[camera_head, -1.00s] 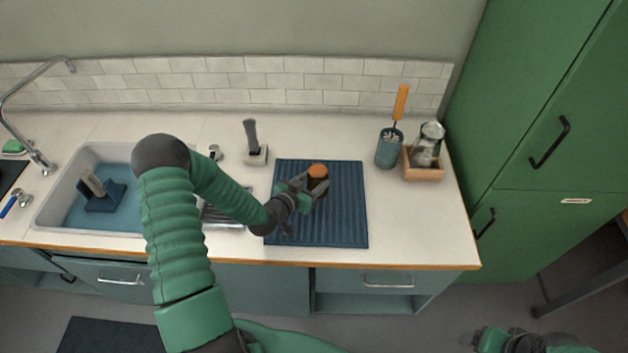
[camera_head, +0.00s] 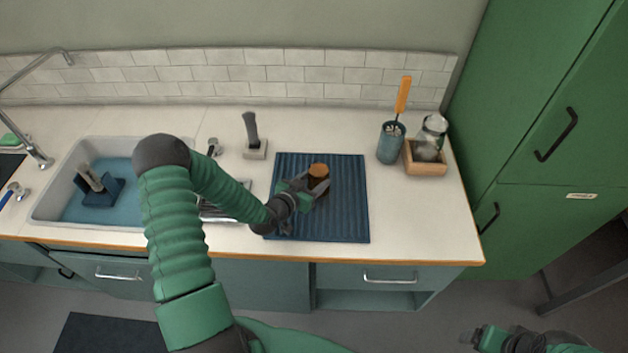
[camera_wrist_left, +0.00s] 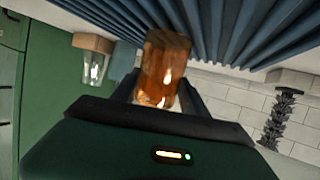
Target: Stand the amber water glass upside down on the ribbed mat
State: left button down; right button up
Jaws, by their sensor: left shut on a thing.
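The amber water glass (camera_head: 318,170) is over the ribbed mat (camera_head: 340,225), with a flat orange end facing up in the head view. My left gripper (camera_head: 312,187) is shut on its sides. In the left wrist view the glass (camera_wrist_left: 163,70) is between the two fingers, and its far end meets the mat's ribs (camera_wrist_left: 225,25) in the picture. I cannot tell whether it touches the mat. The fingers hide part of the glass. My right gripper (camera_head: 480,337) is at the lower right, away from the counter; its jaws are unclear.
A teal cup with an orange-handled brush (camera_head: 391,145) and a wooden box holding a glass jar (camera_head: 427,165) stand right of the mat. A grey-handled tool in a block (camera_head: 254,148) stands behind left. The sink (camera_head: 50,205) is left. The mat around the glass is clear.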

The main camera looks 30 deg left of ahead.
pick_arm(q)
jog(key=shift+f, duration=0.25)
jog(key=c, duration=0.5)
grip_release()
